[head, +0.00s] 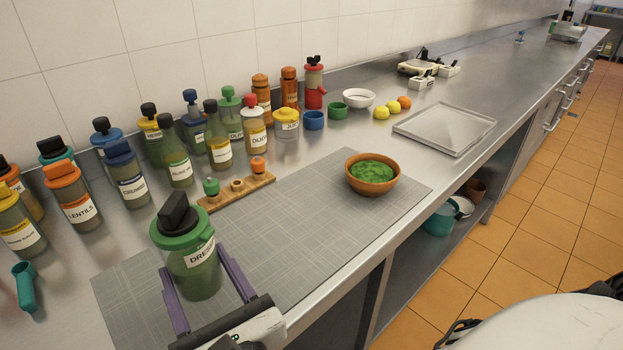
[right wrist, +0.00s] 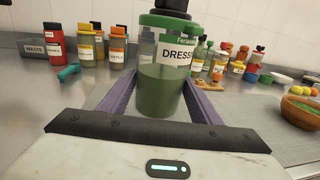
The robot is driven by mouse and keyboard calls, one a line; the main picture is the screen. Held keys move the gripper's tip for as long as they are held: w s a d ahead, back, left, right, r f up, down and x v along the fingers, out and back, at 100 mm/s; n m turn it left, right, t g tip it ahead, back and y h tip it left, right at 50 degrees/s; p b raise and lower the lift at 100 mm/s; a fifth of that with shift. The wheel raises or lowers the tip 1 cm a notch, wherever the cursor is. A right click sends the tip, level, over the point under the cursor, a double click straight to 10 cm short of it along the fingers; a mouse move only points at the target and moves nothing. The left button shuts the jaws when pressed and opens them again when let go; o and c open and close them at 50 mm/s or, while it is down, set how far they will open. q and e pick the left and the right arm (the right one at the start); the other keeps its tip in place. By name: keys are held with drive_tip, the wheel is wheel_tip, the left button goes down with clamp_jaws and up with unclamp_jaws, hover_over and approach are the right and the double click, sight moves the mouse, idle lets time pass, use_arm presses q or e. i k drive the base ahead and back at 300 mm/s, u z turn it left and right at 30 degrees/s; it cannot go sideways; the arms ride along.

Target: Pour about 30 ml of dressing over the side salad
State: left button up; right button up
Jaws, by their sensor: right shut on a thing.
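The dressing bottle (head: 192,262) is a clear jar of green liquid with a green collar and a black top, its label partly reading "DRES". It stands upright at the front left of the grey mat. My right gripper (head: 208,285) has its purple fingers on both sides of the bottle and is shut on it. In the right wrist view the bottle (right wrist: 160,88) is between the fingers, about half full or more. The side salad (head: 373,172) is green, in a brown bowl (head: 371,187) at the mat's far right end, apart from the bottle. My left gripper is not in view.
A wooden rack (head: 237,192) with small stoppers lies at the mat's back edge. Labelled bottles and jars, such as the lentils jar (head: 77,203), line the wall. A metal tray (head: 445,130) lies beyond the bowl. The mat (head: 290,228) between bottle and bowl is clear.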

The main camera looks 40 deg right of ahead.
sight(370, 174)
drive_tip(key=u, duration=0.05)
drive_tip(key=k, duration=1.1)
drive_tip(key=z, duration=0.8)
drive_tip(key=i, duration=1.55)
drive_tip(key=u, duration=0.75)
